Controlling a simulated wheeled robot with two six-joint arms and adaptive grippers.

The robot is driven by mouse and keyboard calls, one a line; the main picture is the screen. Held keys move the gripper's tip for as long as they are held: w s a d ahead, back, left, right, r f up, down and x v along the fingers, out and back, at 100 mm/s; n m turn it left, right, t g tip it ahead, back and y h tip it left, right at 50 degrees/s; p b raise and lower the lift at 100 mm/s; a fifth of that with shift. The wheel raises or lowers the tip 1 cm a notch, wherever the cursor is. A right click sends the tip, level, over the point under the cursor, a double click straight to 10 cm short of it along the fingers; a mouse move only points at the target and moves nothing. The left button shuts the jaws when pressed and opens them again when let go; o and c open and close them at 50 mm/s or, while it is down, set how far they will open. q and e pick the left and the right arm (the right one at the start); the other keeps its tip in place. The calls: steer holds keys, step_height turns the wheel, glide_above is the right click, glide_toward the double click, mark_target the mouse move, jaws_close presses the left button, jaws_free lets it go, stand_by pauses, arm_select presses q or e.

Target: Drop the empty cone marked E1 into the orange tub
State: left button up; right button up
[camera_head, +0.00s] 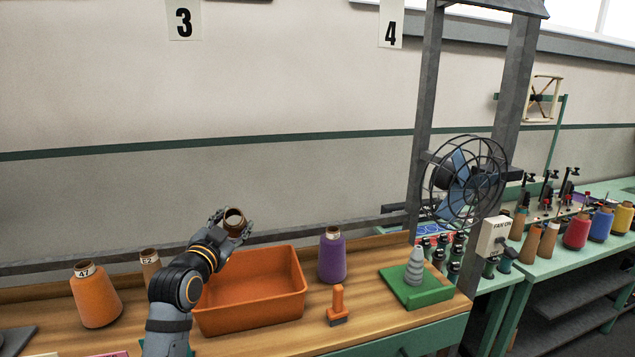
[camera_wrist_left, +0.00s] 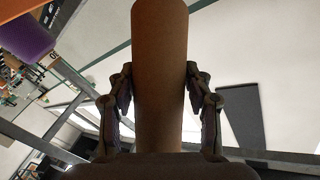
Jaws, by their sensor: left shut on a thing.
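My left gripper (camera_head: 232,222) is shut on a brown empty cone (camera_head: 235,217), held up above the back left part of the orange tub. The cone's open end faces the head camera; no label on it can be read. In the left wrist view the cone (camera_wrist_left: 160,70) stands between the two fingers (camera_wrist_left: 160,105). The orange tub (camera_head: 262,318) sits on the wooden bench, and the part of its floor that shows is bare. My left arm hides the tub's left side. My right gripper does not show.
An orange yarn cone (camera_head: 95,298) and a brown cone marked 52 (camera_head: 150,262) stand left of my arm. A purple cone (camera_head: 332,260), a small orange hand tool (camera_head: 338,305) and a green block with a grey stepped peg (camera_head: 415,285) stand right of the tub. A caged fan (camera_head: 465,185) is farther right.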

arm_select(q)
steer(key=f+b, duration=0.1)
steer(key=f, duration=0.1)
steer(key=w+f+b, duration=0.1)
steer(key=shift+d+f, duration=0.15)
steer(key=shift+f, duration=0.2)
step_height(320, 180, down, 2)
steer(key=shift+f+b, duration=0.1)
steer(key=shift+b, duration=1.05)
steer(key=o, duration=1.1)
steer(key=shift+w, duration=0.1)
steer(key=o, duration=0.3)
glide_toward(237, 235)
steer(key=shift+s+f, duration=0.25)
steer(key=shift+f, duration=0.3)
steer(key=shift+s+f, duration=0.25)
steer(key=shift+f, duration=0.25)
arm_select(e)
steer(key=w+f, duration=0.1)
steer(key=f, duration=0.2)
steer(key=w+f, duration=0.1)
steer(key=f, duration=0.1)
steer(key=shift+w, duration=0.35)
